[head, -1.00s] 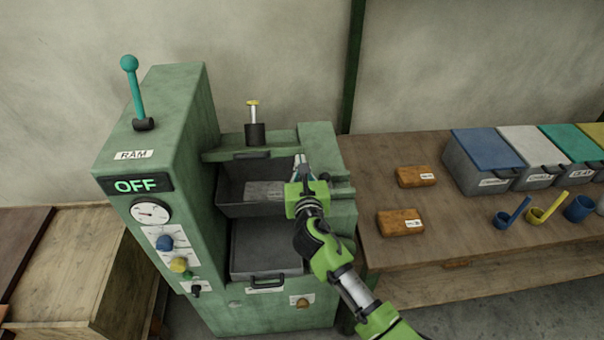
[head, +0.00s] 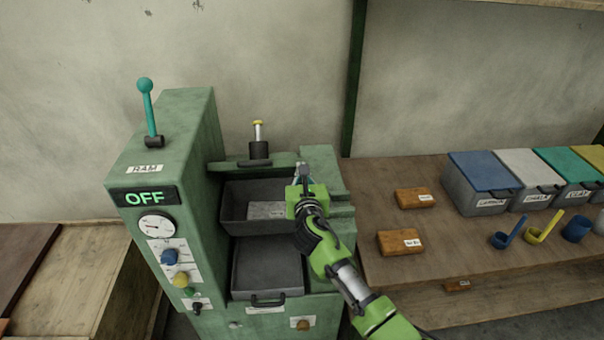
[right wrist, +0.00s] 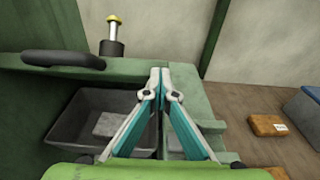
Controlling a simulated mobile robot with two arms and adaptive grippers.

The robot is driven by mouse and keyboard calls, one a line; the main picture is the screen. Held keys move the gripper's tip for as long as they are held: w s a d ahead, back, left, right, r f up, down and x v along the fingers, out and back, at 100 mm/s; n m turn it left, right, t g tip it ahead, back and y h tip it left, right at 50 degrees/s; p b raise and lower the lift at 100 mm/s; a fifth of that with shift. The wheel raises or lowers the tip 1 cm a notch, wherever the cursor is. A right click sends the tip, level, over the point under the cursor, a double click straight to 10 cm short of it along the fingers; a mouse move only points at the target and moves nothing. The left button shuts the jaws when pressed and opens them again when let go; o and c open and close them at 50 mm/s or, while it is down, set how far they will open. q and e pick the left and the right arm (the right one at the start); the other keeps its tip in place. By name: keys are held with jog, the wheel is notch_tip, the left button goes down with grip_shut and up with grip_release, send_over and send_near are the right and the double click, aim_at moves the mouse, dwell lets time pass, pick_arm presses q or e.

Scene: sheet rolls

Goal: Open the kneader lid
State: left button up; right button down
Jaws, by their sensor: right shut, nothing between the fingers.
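The kneader is a green machine (head: 160,110) with an OFF display. A green slab that looks like its lid (head: 285,158) lies across the back of an uncovered dark bin (head: 245,220), and has a black handle (head: 254,163). The handle also shows at the left of the right wrist view (right wrist: 64,60). A grey labelled block (head: 265,210) is in the bin. My right gripper (head: 303,168) is shut and empty, over the bin's right side, right of the handle and apart from it. In the right wrist view its fingertips (right wrist: 160,72) meet in front of the slab's right end. My left gripper is out of view.
A post with a yellow top (head: 258,140) stands behind the slab. A teal lever (head: 148,105) rises at the left. A lower dark tray (head: 268,270) sits in front. The wooden table (head: 370,190) at right holds brown blocks, lidded bins and scoops.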

jog(key=shift+w+r, duration=0.15)
jog(key=shift+r, duration=0.15)
dwell(0.5)
